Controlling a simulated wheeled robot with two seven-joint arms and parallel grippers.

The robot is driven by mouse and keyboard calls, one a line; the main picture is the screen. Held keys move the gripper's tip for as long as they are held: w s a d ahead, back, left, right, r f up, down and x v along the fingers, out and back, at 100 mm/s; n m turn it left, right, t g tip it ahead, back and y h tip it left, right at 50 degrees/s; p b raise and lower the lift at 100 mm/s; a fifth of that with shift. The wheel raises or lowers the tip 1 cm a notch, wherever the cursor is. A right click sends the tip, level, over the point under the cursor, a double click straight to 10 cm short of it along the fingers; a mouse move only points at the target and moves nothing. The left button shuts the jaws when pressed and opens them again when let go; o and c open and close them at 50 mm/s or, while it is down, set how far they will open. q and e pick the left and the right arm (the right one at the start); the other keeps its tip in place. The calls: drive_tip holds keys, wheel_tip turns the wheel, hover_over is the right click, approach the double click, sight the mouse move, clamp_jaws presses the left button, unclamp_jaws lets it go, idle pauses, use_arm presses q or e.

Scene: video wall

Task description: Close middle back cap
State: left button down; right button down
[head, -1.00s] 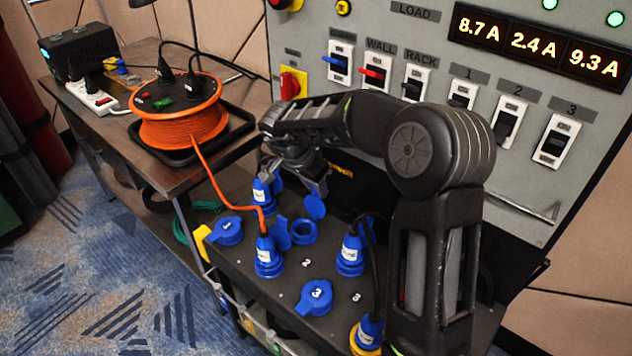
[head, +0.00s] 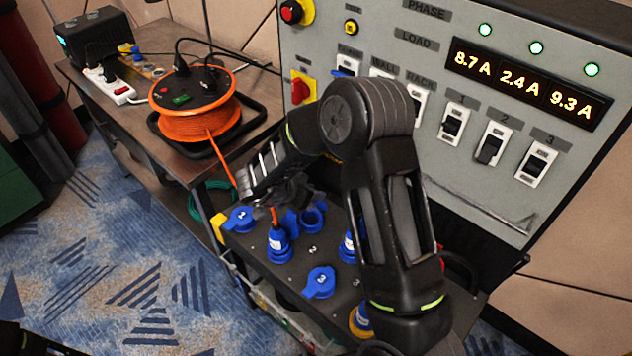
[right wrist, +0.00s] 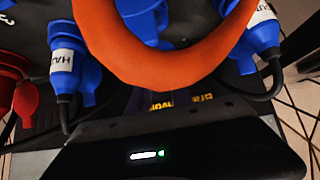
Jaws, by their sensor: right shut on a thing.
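The middle back socket (head: 312,218) is a blue ring on the dark panel, partly behind my gripper. A blue cap-like piece (head: 291,223) shows beside its left edge; I cannot tell how far its cap is open. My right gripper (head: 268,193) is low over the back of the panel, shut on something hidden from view. An orange cable (head: 274,214) passes at its fingers; in the right wrist view the cable (right wrist: 160,62) curves close across the middle. Blue parts (right wrist: 150,20) lie behind it. My left gripper is out of view.
A blue plug (head: 279,245) with the orange cable stands in front of the socket. Closed blue caps lie left (head: 240,219) and front (head: 320,282). The orange reel (head: 200,120) sits on the desk. A grey switch panel (head: 430,50) rises behind.

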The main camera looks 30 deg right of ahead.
drive_tip(key=shift+s+a+f+p, duration=0.2)
drive_tip(key=shift+a+f+p, duration=0.15)
drive_tip(key=shift+a, duration=0.25)
drive_tip(key=shift+s+a+f+p, duration=0.25)
drive_tip(key=shift+a+p, duration=0.1)
drive_tip(key=shift+a, duration=0.2)
drive_tip(key=c, duration=1.2)
unclamp_jaws()
drive_tip(key=shift+w, duration=0.1)
drive_tip(key=shift+o, duration=0.2)
drive_tip(key=shift+d+r, duration=0.1)
drive_tip(key=shift+r, duration=0.1)
drive_tip(key=v, duration=0.7)
drive_tip(key=shift+a+r, duration=0.2)
drive_tip(key=shift+a, duration=0.05)
drive_tip(key=shift+c, duration=0.5)
